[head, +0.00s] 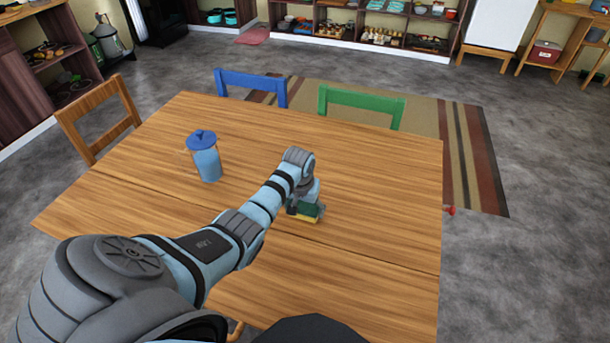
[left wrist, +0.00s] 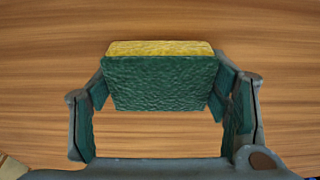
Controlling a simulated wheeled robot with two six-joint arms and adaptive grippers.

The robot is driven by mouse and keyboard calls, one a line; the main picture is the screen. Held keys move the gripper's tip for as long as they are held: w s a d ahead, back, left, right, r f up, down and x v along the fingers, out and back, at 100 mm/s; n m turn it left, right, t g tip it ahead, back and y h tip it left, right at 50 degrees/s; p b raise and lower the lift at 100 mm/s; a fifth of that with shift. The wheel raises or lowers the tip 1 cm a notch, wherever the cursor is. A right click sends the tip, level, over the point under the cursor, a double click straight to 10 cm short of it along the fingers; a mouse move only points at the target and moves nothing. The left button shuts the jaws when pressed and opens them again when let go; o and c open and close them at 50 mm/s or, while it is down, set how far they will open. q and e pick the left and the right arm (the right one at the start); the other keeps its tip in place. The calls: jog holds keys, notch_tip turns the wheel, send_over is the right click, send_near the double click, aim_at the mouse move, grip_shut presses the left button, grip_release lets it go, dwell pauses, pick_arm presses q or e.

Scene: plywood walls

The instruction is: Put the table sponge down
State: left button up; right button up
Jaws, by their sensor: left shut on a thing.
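The sponge (head: 309,211) is a small block with a green side and a yellow side. In the head view it is at the tabletop, right of the table's middle, under my left wrist. My left gripper (head: 305,206) is shut on it. In the left wrist view the sponge (left wrist: 160,82) sits between the two fingers of the left gripper (left wrist: 161,92), its green face toward the camera and its yellow edge at the top. I cannot tell whether its underside touches the wooden table (head: 385,175). My right gripper is not in view.
A blue lidded pitcher (head: 207,163) stands on the table left of my left gripper. A blue chair (head: 251,86) and a green chair (head: 361,104) stand at the far edge, a wooden chair (head: 98,118) at the left. The table's right part is clear.

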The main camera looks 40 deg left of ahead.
aim_at(302, 212)
pick_arm(q)
jog(key=o, duration=1.6)
jog(key=shift+c, duration=0.2)
notch_tip(302, 212, up, 12)
jog(key=s+p, duration=0.2)
jog(key=p, duration=0.2)
jog(key=shift+d, duration=0.3)
